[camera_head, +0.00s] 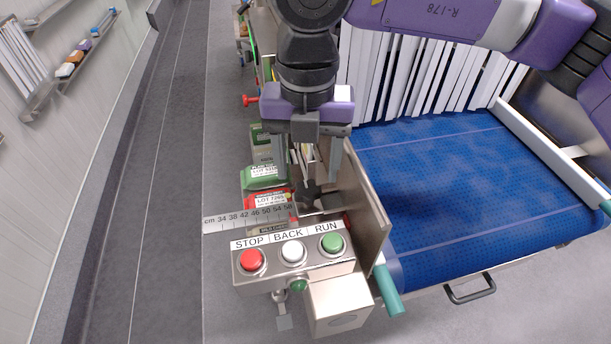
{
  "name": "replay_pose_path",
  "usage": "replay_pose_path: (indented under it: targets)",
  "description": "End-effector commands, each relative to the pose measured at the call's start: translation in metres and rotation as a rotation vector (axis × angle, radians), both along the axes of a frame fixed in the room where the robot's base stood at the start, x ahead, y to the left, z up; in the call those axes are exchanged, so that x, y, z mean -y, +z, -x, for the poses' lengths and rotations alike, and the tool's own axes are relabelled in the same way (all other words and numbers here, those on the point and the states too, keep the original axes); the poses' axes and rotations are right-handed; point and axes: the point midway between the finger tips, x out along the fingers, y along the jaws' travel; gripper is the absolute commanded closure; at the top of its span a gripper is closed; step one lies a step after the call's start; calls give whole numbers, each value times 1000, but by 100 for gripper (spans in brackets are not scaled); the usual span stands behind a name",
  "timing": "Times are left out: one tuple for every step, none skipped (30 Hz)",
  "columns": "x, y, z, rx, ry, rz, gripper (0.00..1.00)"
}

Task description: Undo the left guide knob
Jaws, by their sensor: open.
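A dark, lobed knob (309,191) shows below my gripper, beside the metal guide plate (368,215) on the left edge of the belt. I take it for the left guide knob. My gripper (310,172) is open and points down, with one finger to the left and one to the right over the knob. Nothing shows held between the fingers. I cannot tell how much height separates the fingertips from the knob, or whether they touch it.
A control box (292,262) with STOP, BACK and RUN buttons stands in front. A ruler (250,219) and green (264,177) and red (262,199) packs lie left of the knob. The blue belt (450,175) is empty, with white strips (420,80) hanging behind.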

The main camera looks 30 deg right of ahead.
Motion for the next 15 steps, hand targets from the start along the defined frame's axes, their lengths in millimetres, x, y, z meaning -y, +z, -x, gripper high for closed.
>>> replay_pose_path:
  targets:
    - [0, -7, 1, -3, 0, -2, 40]
    - [0, -12, 1, -4, 0, -3, 40]
    - [0, -18, 1, -3, 0, -2, 40]
    - [-1, -22, 1, -3, 1, -4, 40]
    - [-1, -27, 1, -3, 1, -5, 40]
    - [-1, -32, 0, -3, 0, -3, 40]
    - [-1, -35, 0, -3, 0, -3, 40]
    - [-1, -38, 0, -2, 0, -4, 40]
    - [-1, -42, 0, -2, 0, -3, 40]
    - [0, -44, 0, -2, 0, -3, 40]
    - [0, -46, 0, -2, 1, -3, 40]
    - [0, -48, 0, -1, 1, -2, 40]
    - [0, -49, 0, 0, 1, -1, 40]
    - [0, -49, 0, 0, 1, -2, 40]
    - [0, -50, 0, 0, 1, -2, 40]
